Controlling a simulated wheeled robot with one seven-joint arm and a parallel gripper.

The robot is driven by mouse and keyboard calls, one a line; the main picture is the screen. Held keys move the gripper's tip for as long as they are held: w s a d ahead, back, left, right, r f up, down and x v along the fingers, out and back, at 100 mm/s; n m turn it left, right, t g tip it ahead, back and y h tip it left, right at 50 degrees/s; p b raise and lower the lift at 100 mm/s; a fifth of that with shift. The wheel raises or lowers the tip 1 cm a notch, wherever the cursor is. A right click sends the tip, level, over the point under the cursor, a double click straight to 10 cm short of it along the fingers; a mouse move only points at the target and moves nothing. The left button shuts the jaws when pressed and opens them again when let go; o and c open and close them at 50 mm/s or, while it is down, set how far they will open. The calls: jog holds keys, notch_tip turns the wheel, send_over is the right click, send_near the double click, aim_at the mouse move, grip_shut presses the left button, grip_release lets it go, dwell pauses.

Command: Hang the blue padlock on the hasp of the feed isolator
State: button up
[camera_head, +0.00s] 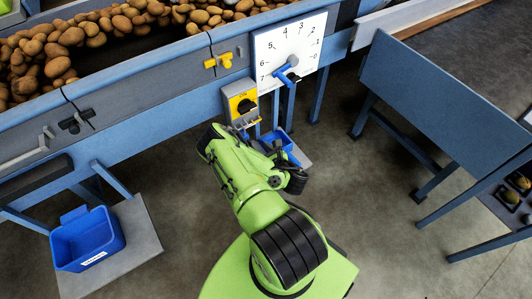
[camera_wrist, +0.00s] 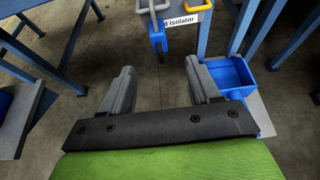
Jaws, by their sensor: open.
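The feed isolator (camera_head: 240,101) is a yellow and grey box with a black knob, on the blue machine frame. Its lower edge and label (camera_wrist: 185,20) show at the top of the wrist view. The blue padlock (camera_wrist: 158,40) hangs upright at the left part of this edge, and a bit of blue shows there in the head view. A yellow loop (camera_wrist: 199,5) is to its right.
A blue bin (camera_wrist: 230,75) stands on a grey stand close right of my gripper. Another blue bin (camera_head: 88,240) is at the lower left. A white dial (camera_head: 290,48) with a blue pointer is beside the isolator. Blue legs flank the space; the floor between is clear.

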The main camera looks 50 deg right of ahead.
jog(key=p+v, duration=0.2)
jog(key=p, duration=0.2)
jog(key=p+v, duration=0.2)
jog(key=p, duration=0.3)
jog(key=shift+s+a+r+p, duration=0.1)
jog(key=shift+s+r+p, duration=0.15)
jog(key=shift+r+p, duration=0.1)
jog(key=shift+f, duration=0.1)
